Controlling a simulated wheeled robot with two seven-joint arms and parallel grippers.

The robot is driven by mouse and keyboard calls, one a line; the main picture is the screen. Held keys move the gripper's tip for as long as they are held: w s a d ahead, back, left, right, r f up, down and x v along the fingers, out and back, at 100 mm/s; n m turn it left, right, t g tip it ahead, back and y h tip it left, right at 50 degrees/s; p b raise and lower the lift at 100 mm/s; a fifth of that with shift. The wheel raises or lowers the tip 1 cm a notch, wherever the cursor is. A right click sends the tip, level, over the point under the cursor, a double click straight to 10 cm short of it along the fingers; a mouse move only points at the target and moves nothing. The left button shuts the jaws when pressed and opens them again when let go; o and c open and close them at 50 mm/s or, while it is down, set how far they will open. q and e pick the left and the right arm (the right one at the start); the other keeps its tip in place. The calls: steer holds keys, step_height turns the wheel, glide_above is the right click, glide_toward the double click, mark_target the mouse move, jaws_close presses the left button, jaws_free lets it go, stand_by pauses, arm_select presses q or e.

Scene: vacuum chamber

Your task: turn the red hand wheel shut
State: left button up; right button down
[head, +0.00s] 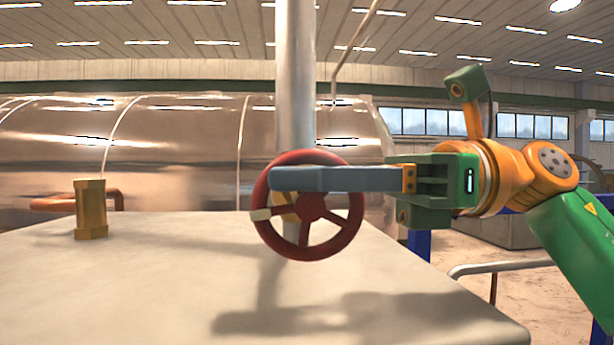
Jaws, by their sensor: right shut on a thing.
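The red hand wheel (344,241) stands upright in the middle of the head view, on a brass-coloured valve body in front of a vertical grey pipe. My left gripper is not in view.
A pale flat surface (130,290) spreads below the wheel, with a brass fitting (91,210) standing at its left. The vertical pipe (295,80) rises behind the wheel. A large shiny metal vessel (190,150) fills the back. A metal rail (500,266) is at right.

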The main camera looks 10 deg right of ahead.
steer(key=y+b, duration=0.1)
steer(key=b, duration=0.1)
steer(key=f+y+b, duration=0.1)
steer(key=y+b, duration=0.1)
steer(key=b, duration=0.1)
steer(key=shift+d+f+b, duration=0.1)
steer(key=shift+d+b, duration=0.2)
steer(key=shift+r+y+b, duration=0.3)
steer(key=shift+y+b, duration=0.2)
steer(key=shift+y, duration=0.1)
steer(key=shift+d+r, duration=0.1)
steer(key=shift+r, duration=0.1)
steer(key=c, duration=0.8)
jaws_free()
steer(key=shift+c, duration=0.2)
steer(key=shift+d, duration=0.15)
